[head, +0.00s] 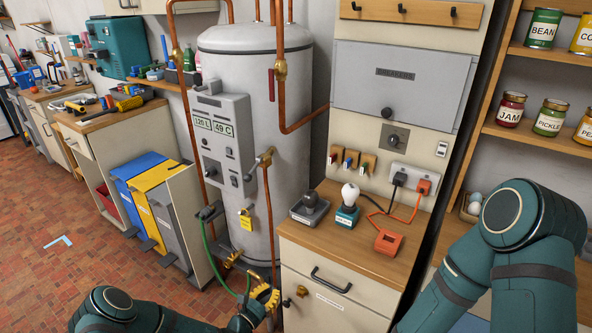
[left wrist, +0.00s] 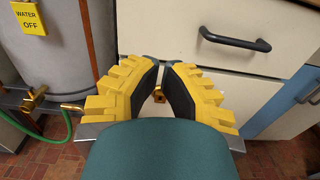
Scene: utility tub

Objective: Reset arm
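My left gripper (head: 265,297) is low at the bottom centre of the head view, between the grey water tank and the drawer cabinet. In the left wrist view its yellow-backed fingers (left wrist: 162,67) point ahead, with their dark tips together or nearly so.
The water tank (head: 259,107) with copper pipes and a green hose (head: 212,250) stands to the left. Open tiled floor lies left.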

